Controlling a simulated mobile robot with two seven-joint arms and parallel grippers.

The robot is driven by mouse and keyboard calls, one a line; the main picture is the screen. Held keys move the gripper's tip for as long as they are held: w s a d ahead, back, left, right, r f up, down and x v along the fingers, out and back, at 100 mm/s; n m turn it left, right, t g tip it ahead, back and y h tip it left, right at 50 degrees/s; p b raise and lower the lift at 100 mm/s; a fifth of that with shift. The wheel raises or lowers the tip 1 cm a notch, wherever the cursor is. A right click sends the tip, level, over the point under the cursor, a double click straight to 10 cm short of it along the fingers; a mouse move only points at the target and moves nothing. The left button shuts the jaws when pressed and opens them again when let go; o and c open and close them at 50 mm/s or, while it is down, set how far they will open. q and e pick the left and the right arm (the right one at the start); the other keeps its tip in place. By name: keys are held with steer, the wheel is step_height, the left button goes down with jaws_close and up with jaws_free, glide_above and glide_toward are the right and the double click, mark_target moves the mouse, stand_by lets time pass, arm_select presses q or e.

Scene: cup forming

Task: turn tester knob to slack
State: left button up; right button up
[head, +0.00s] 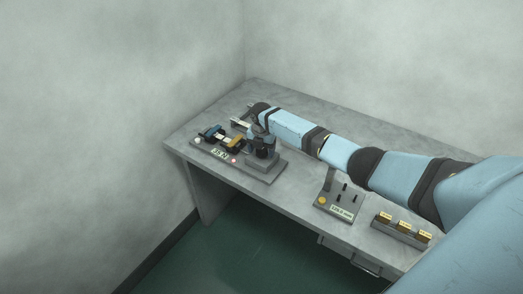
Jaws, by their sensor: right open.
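The tester (203,143) is a low grey unit on the left part of the table, with blue and yellow-orange blocks on top. A small display (220,153) with dark characters is on its front. A dark upright part (263,147) stands on the right end of the unit, close below the gripper. I cannot make out the knob or its setting clearly. My left gripper is out of view.
A grey stand (330,190) with dark pegs, a yellow button and a label is at the table's front. My right arm crosses over the table. Walls close off the back and left.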

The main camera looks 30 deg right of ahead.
mark_target(261, 151)
step_height(261, 151, up, 14)
steer(key=shift+f+b, duration=0.25)
steer(key=shift+b, duration=0.15)
stand_by(0.3)
steer(key=s+a+f+m, duration=0.1)
steer(key=s+a+f, duration=0.1)
steer(key=a+f, duration=0.1)
steer(key=s+a+f+m+t+p, duration=0.1)
steer(key=s+a+f, duration=0.1)
steer(key=a+f, duration=0.2)
steer(key=s+a+f+m+t+y, duration=0.1)
steer(key=s+a+f+m, duration=0.1)
steer(key=f, duration=0.4)
steer(key=shift+s+a, duration=0.55)
steer(key=shift+a, duration=0.2)
steer(key=s+a+f+m+t+y+p, duration=0.1)
steer(key=s+a+f+m+t+y, duration=0.15)
steer(key=s+a+f+m, duration=0.5)
steer(key=s+a+r+m+t, duration=0.1)
steer(key=s+r+m+t, duration=0.1)
steer(key=s, duration=0.5)
steer(key=s+a+r+m+t+p, duration=0.1)
steer(key=s+a+r+m+t, duration=0.1)
steer(key=s+m, duration=0.3)
steer(key=s+a+r+m+t+p, duration=0.1)
steer(key=s+a+r+m+t, duration=0.1)
steer(key=s, duration=0.9)
steer(key=shift+s+a+r+m, duration=0.2)
steer(key=shift+r+m, duration=0.2)
steer(key=shift+m, duration=0.45)
